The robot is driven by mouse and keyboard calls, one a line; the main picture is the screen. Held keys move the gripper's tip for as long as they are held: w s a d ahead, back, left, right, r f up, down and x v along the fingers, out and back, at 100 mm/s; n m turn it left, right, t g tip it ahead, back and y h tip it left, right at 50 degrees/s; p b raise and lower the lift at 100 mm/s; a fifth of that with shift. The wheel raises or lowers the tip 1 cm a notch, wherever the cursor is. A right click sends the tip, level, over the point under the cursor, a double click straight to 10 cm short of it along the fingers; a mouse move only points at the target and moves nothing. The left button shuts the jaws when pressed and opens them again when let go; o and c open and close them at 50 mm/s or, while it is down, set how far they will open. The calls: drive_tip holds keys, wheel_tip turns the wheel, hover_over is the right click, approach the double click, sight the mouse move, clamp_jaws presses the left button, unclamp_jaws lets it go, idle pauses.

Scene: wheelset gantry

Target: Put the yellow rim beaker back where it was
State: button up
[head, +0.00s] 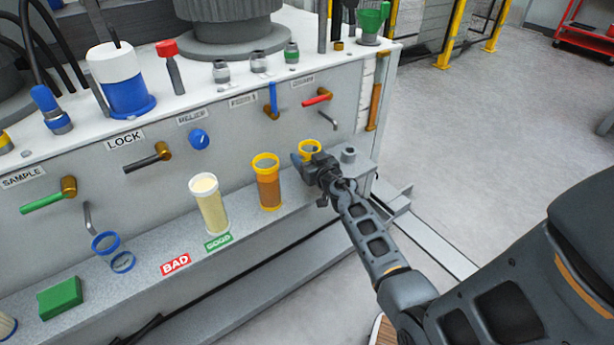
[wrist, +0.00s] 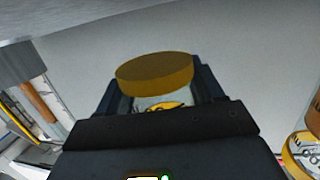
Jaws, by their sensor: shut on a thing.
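My gripper (head: 308,160) is shut on a beaker with a yellow rim (head: 310,146) near the right end of the grey ledge (head: 235,222). In the wrist view a thick yellow ring (wrist: 155,71) and part of a clear body show between the jaws. The gripper hides most of this beaker in the head view. I cannot tell whether its base touches the ledge. A second yellow-rimmed beaker (head: 268,185), filled with brown liquid, stands upright just left of my gripper.
A white-rimmed beaker (head: 209,206) with pale liquid stands behind the green GOOD label (head: 218,242). A red BAD label (head: 175,264), a blue-rimmed clear beaker (head: 106,243) and a green block (head: 60,297) are farther left. Valve handles stick out above the ledge, including a red one (head: 318,98).

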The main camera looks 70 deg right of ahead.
drive_tip(key=shift+f+b, duration=1.9)
drive_tip(key=shift+f, duration=0.15)
drive_tip(key=shift+f, duration=0.15)
drive_tip(key=o, duration=1)
drive_tip(key=shift+o, duration=0.2)
